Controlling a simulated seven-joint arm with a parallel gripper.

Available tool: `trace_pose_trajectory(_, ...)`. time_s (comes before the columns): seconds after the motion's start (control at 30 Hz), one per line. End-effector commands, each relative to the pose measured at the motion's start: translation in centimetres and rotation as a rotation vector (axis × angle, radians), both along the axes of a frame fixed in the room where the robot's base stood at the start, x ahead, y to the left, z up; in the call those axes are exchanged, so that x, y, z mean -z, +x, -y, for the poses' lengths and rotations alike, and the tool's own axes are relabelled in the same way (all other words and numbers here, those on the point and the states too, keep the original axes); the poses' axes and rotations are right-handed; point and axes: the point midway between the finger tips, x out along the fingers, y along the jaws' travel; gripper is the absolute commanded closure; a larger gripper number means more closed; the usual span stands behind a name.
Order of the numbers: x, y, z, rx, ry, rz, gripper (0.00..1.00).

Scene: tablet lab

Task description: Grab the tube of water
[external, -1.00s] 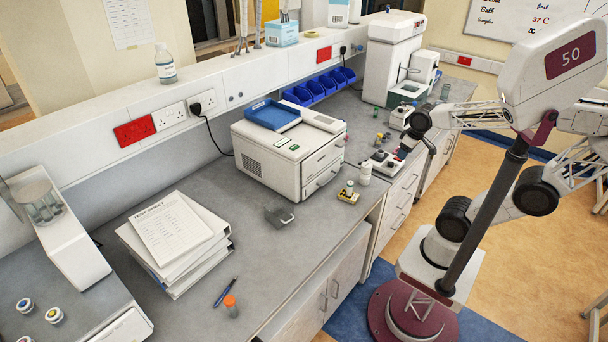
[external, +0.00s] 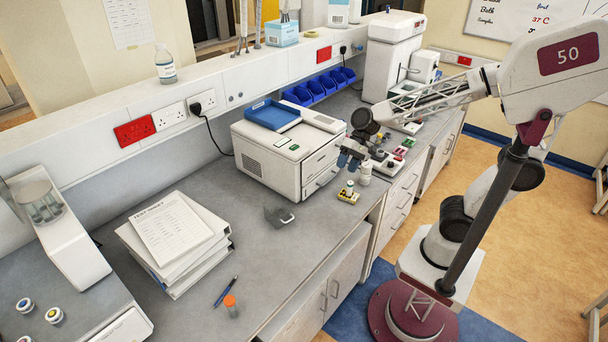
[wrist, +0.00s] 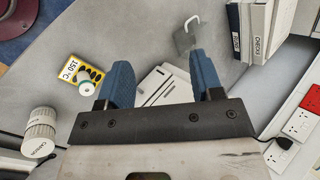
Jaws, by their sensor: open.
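A small tube with a white and teal cap (wrist: 86,88) stands at the yellow block marked 150 °C (wrist: 72,70) in the wrist view. The external view shows this tube (external: 349,187) and block (external: 347,197) near the bench's front edge. No water label is readable on it. Another tube, orange-capped (external: 231,302), stands at the near end of the bench; its contents are unclear. My gripper (external: 347,160) is open and empty, above the bench behind the yellow block. In the wrist view its blue fingers (wrist: 160,66) are apart, and the capped tube is left of them.
The white drawer machine (external: 270,175) is close to the gripper's left. Binders (external: 180,285) are farther left. The front-middle bench is clear.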

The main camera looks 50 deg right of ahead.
Motion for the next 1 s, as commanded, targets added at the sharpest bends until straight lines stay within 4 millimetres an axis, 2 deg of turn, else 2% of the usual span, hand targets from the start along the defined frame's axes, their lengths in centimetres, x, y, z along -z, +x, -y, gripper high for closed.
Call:
trace_pose_trajectory(0.03,0.1,0.6,-2.0,0.008,0.036,-0.032,0.4)
trace_pose_trajectory(0.5,0.8,4.2,-20.1,0.144,0.353,-0.369,0.4)
trace_pose_trajectory(0.73,2.1,4.8,-29.0,0.222,0.477,-0.554,0.4)
trace_pose_trajectory(1.0,4.9,4.3,-39.1,0.326,0.598,-0.778,0.4)
